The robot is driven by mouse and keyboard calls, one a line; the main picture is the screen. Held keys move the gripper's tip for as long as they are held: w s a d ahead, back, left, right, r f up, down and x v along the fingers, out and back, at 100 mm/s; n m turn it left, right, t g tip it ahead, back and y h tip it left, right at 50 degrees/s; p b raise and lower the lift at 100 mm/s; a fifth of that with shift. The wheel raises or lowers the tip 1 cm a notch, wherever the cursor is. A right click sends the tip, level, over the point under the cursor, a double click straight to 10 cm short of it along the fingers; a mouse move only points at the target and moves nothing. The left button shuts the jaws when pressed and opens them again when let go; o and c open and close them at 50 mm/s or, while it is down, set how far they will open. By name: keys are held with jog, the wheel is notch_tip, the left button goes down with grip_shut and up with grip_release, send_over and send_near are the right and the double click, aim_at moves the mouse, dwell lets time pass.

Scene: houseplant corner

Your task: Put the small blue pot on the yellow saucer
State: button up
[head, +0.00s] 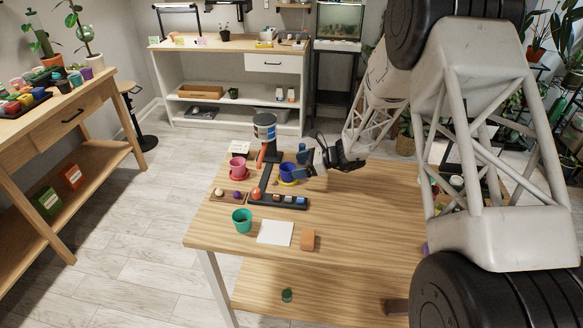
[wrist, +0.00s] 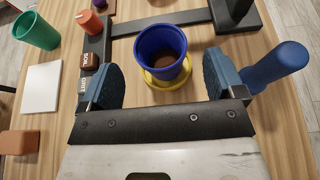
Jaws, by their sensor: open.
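The small blue pot (head: 287,170) stands upright at the yellow saucer (head: 287,183) on the wooden table. In the wrist view the pot (wrist: 161,50) has brown soil inside, and the saucer's yellow rim (wrist: 163,88) shows around its lower part. The pot appears to sit on the saucer, though its base is hidden. My gripper (wrist: 162,78) is open, with one blue-grey finger on each side of the pot and visible gaps between. In the head view my gripper (head: 308,163) is just right of the pot.
A black stand (head: 262,198) with small labelled blocks is beside the pot. A pink pot (head: 238,168), a green pot (head: 242,220), a white sheet (head: 275,232) and an orange-brown block (head: 308,239) are nearby. A blue rounded object (wrist: 275,66) lies close to my right finger. The front right tabletop is clear.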

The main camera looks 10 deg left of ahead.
jog(key=v, duration=0.7)
jog(key=shift+d+r, duration=0.1)
dwell(0.7)
jog(key=s+d+r+n+g+h, duration=0.1)
jog(key=s+d+r+n+h, duration=0.3)
jog(key=s+r, duration=0.65)
jog(key=s+d+r+n+h, duration=0.2)
jog(key=s+d+r+n, duration=0.4)
jog(key=s+r, duration=0.45)
jog(key=s+d+r+n+t+h, duration=0.1)
jog(key=s+d, duration=0.5)
jog(key=s, duration=0.7)
jog(key=s+d+r+n+t+h, duration=0.2)
jog(key=s+d+n+h, duration=0.4)
jog(key=s, duration=0.7)
jog(key=shift+s+r+n+t+h, duration=0.3)
jog(key=shift+s+r+n, duration=0.1)
jog(key=shift+r, duration=0.2)
